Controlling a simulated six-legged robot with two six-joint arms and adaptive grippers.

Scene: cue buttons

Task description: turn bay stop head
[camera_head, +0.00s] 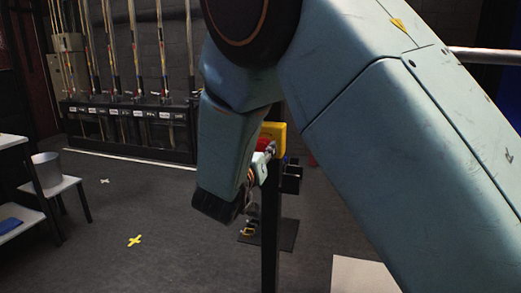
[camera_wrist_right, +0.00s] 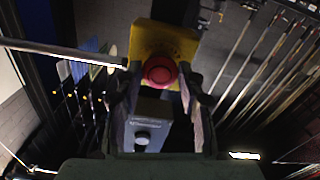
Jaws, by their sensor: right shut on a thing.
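The bay stop head is a red round button (camera_wrist_right: 160,71) on a yellow housing (camera_wrist_right: 180,38). In the head view the yellow housing (camera_head: 278,136) sits on top of a dark post, and the red head (camera_head: 264,145) shows at its left side, partly covered by my gripper. My right gripper (camera_head: 264,158) is at the red head, mostly hidden behind my own arm. In the right wrist view its two fingers (camera_wrist_right: 160,84) stand on either side of the red head and are shut on it. My left gripper is not in view.
A grey box with a black knob (camera_wrist_right: 143,138) is below the housing. A rack of cues (camera_head: 130,112) stands at the back wall. A stool with a metal pot (camera_head: 46,170) is at left. The middle floor is open.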

